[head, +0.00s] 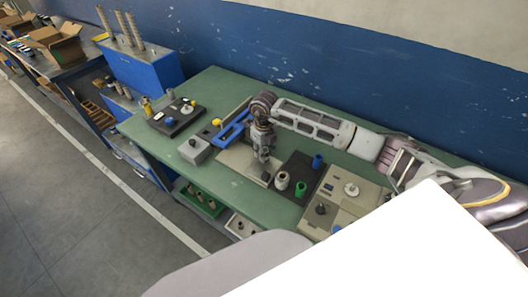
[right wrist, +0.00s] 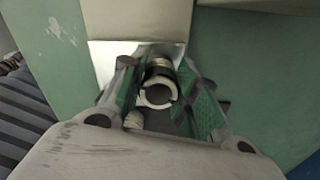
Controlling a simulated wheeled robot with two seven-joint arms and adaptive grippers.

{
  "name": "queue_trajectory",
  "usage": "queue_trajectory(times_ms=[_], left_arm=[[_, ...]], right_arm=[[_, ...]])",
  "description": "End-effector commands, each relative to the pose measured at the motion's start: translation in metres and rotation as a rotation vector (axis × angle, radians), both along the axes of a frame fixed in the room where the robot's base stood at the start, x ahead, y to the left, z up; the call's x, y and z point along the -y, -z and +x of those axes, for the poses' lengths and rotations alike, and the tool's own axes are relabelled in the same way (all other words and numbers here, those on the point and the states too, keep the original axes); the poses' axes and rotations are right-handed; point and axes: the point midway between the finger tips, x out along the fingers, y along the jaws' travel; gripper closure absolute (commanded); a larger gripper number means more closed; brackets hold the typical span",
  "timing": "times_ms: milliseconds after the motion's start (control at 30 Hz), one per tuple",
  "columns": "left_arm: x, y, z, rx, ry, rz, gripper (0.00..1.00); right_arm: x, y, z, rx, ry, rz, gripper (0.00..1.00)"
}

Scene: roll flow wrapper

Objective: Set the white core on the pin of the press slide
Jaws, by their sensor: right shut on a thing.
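My right gripper (head: 264,172) points down over the pale plate (head: 235,163) at the middle of the bench. In the right wrist view its fingers (right wrist: 160,92) are shut on a white, round, ring-ended part, which looks like the white core (right wrist: 145,97). In the head view the gripper mostly hides this part. I cannot tell whether it touches anything below. A blue frame (head: 232,128) stands just behind the pale plate. I cannot make out the slide's pin. My left gripper is out of view.
A black mat (head: 297,168) right of the gripper carries a whitish cylinder (head: 282,181), a green cylinder (head: 300,189) and a blue one (head: 318,161). A beige unit (head: 350,189) stands further right. A grey box (head: 195,150) and a dark tray (head: 176,122) stand left.

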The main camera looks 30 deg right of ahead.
Motion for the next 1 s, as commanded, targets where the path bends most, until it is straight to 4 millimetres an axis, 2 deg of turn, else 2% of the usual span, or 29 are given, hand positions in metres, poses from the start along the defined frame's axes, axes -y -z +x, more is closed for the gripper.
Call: queue_trajectory(times_ms=[633, 667, 800, 833, 1000], left_arm=[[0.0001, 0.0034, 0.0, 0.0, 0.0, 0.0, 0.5], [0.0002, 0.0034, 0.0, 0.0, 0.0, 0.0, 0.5], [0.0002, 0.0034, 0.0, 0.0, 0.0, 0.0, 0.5], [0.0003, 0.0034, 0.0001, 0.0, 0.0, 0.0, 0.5], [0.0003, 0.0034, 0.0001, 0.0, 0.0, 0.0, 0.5]], right_arm=[[0.0, 0.0024, 0.0, 0.0, 0.0, 0.0, 0.9], [0.0, 0.0024, 0.0, 0.0, 0.0, 0.0, 0.65], [-0.0001, 0.0025, 0.0, 0.0, 0.0, 0.0, 0.47], [-0.0001, 0.0025, 0.0, 0.0, 0.0, 0.0, 0.44], [-0.0001, 0.0026, -0.0001, 0.0, 0.0, 0.0, 0.44]])
